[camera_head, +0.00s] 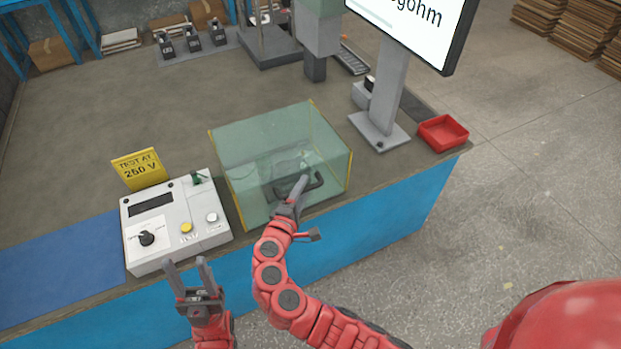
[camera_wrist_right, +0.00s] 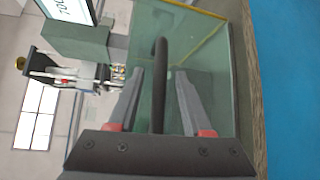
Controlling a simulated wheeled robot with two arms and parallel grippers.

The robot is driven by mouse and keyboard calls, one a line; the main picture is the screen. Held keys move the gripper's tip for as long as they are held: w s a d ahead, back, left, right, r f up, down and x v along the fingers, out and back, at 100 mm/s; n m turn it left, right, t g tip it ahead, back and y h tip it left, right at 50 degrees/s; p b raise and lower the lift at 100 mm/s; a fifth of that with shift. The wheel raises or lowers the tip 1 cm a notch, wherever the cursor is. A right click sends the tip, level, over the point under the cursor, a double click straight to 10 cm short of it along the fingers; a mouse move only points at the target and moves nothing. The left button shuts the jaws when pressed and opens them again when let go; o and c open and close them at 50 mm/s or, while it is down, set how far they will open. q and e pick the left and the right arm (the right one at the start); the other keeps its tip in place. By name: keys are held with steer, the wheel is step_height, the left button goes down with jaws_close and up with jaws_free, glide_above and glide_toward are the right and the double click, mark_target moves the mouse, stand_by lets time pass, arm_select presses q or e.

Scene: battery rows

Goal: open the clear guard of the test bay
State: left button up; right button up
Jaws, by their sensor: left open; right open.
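The clear guard (camera_head: 270,137) of the test bay is a greenish see-through box with yellow edges, closed over the bay on the bench. Its dark handle (camera_head: 312,184) is on the front face. My right gripper (camera_head: 300,183) is at this handle. In the right wrist view the open fingers of my right gripper (camera_wrist_right: 158,95) stand on either side of the handle bar (camera_wrist_right: 159,85), with gaps showing on both sides. My left gripper (camera_head: 187,266) is open and empty in front of the tester box. What lies inside the guard is hard to make out.
The white tester box (camera_head: 175,222) with knob and buttons stands left of the guard, a yellow "TEST AT 250 V" sign (camera_head: 140,169) behind it. A monitor stand (camera_head: 385,110) and a red tray (camera_head: 442,132) are to the right. A blue mat (camera_head: 60,262) lies at left.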

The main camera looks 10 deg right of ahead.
steer(key=shift+w, duration=0.1)
jaws_close()
stand_by(0.3)
steer(key=shift+r, duration=0.1)
stand_by(1.1)
